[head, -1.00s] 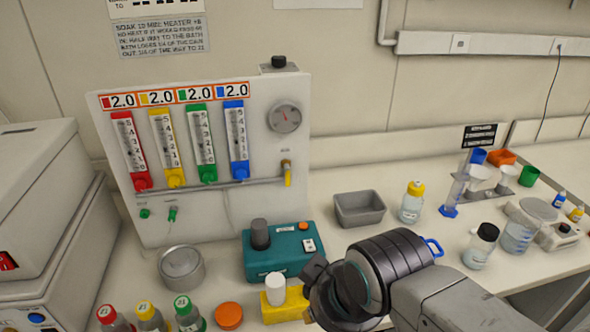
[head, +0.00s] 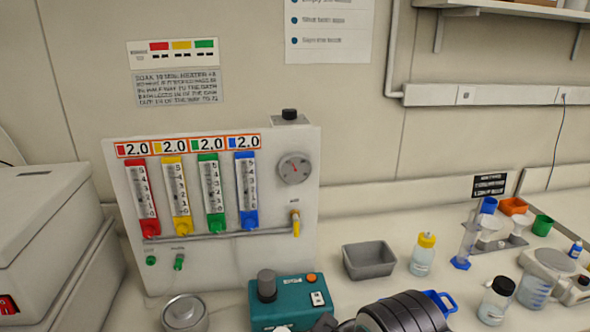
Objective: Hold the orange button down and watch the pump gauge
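The orange button (head: 311,278) is a small round knob on the top right of a teal pump box (head: 278,312) at the bottom centre of the head view. The box also has a grey cylindrical head and a white switch. A round dial gauge (head: 294,168) with a reddish needle sits on the upper right of the white panel behind; its marks are too small to read. My gripper (head: 327,322) shows only as a dark part at the bottom edge, in front of and to the right of the box. Its fingers are mostly cut off by the frame.
The white panel (head: 133,213) carries several coloured flow tubes, each labelled 2.0. A round metal tin (head: 185,314) stands left of the box. A grey tray (head: 369,260) and a yellow-capped bottle (head: 423,254) stand to the right. A white machine fills the left edge.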

